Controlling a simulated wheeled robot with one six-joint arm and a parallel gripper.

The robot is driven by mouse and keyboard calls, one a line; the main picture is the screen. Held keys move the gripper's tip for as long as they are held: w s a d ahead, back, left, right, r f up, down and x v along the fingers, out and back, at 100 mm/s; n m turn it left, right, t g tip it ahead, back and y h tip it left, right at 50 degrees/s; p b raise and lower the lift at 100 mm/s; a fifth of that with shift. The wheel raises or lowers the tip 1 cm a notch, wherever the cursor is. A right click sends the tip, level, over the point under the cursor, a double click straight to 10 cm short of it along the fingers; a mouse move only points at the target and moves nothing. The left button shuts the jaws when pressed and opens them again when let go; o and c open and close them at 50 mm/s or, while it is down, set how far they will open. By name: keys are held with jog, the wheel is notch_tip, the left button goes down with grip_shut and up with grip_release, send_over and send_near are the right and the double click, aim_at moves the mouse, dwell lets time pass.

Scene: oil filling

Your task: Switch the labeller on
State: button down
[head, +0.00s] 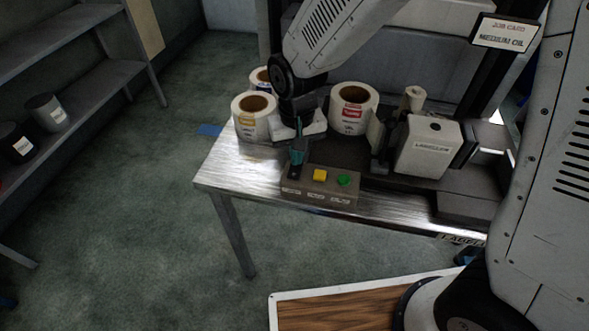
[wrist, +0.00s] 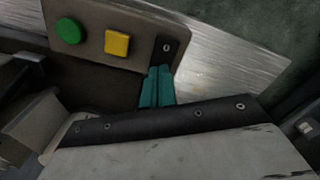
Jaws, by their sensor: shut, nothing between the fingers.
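The labeller (head: 430,147) is a pale box marked as such, at the right of the metal table. In front of it is a control box (head: 325,197) with a yellow button (head: 320,175), a green button (head: 344,180) and a black switch at its left end. In the wrist view the green button (wrist: 69,31), the yellow button (wrist: 117,43) and the black switch plate (wrist: 166,47) marked 0 show on the box. My gripper (head: 297,158) has its teal fingers (wrist: 157,88) shut and empty, right at the switch. They hide part of it, so contact is unclear.
Label rolls stand behind and beside my gripper, one with a yellow label (head: 254,125) and one with a red label (head: 353,115). A job card (head: 505,33) reading medium oil hangs at the upper right. Shelves (head: 75,88) with containers stand at the left. The floor between is clear.

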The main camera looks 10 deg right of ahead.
jog(key=shift+f, duration=0.35)
jog(key=shift+r, duration=3.5)
jog(key=s+d+r+m, duration=0.1)
jog(key=s+d+r, duration=0.5)
jog(key=s+d, duration=0.3)
jog(key=s+d+r+m+t, duration=0.1)
jog(key=s+d+r, duration=0.6)
jog(key=s+d, duration=0.3)
jog(key=shift+s+d+r, duration=0.15)
jog(key=shift+s+d, duration=0.1)
jog(key=shift+d, duration=0.6)
